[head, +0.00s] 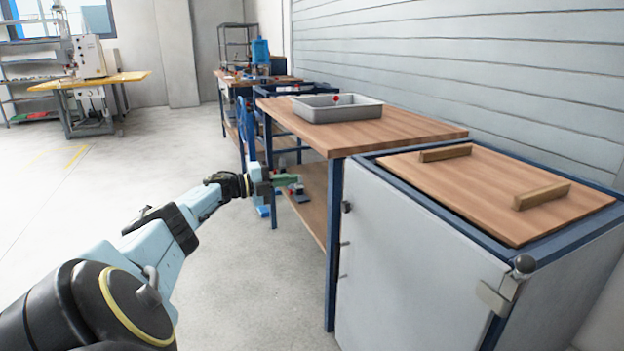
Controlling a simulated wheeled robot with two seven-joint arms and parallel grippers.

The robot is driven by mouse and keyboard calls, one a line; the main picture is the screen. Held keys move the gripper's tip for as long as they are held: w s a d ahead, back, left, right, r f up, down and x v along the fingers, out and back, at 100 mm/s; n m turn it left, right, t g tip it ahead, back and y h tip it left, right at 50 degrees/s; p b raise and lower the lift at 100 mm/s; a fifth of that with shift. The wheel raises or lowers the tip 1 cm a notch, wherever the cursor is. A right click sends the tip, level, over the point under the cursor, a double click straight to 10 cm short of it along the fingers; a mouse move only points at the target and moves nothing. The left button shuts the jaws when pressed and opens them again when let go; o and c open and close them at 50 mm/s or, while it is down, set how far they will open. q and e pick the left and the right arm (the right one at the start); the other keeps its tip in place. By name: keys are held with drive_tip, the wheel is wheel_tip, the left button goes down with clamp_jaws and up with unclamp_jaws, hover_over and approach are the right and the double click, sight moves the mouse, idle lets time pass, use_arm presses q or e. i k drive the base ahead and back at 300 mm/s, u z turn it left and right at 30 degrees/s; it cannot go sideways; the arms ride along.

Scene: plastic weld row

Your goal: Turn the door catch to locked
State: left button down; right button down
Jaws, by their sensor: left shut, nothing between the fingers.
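The door catch (522,268) is at the upper right edge of a grey cabinet door (410,270), at the right of the head view. It has a dark rounded knob with a pale metal plate (495,298) below it. I cannot tell from here whether it is locked. The door looks closed against its blue frame. My left gripper (297,181) is shut and empty. It is well to the left of the catch, in front of the workbench's lower shelf, and touches nothing that I can see. My right gripper is not in view.
The cabinet has a wooden top (480,190) with two wooden blocks (542,195). Left of it stands a workbench (400,133) with a grey metal tray (338,112) holding a small red item. Open floor (80,200) lies to the left. A ribbed wall is behind.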

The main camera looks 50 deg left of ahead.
sight(346, 207)
drive_tip(key=k, duration=1)
